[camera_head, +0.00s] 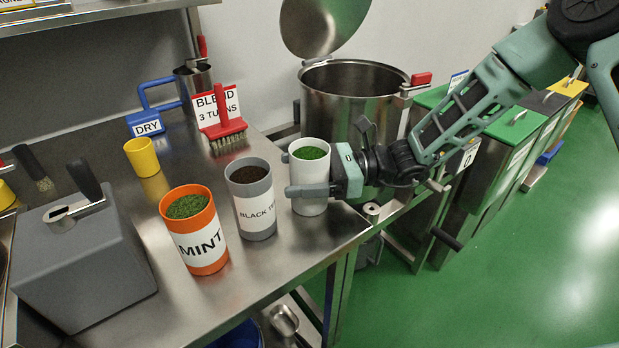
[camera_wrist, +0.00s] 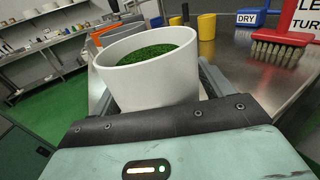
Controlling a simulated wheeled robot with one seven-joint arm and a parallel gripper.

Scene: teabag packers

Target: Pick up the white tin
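The white tin (camera_head: 310,178) stands upright near the right end of the steel table and is filled with green leaves. My gripper (camera_head: 305,174) reaches it from the right, with one finger across its near side and the other at its far side. In the wrist view the white tin (camera_wrist: 154,75) sits between the fingers of my gripper (camera_wrist: 158,90), close to the palm. The fingers lie close along both sides. Whether they press on the tin is hidden, and I see no clear gap under it.
A grey tin (camera_head: 254,200) labelled black tea stands just left of the white tin, with an orange MINT tin (camera_head: 195,230) beyond it. A steel pot (camera_head: 350,100) with a raised lid is behind. A yellow cup (camera_head: 142,157) and red brush (camera_head: 222,132) stand farther back.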

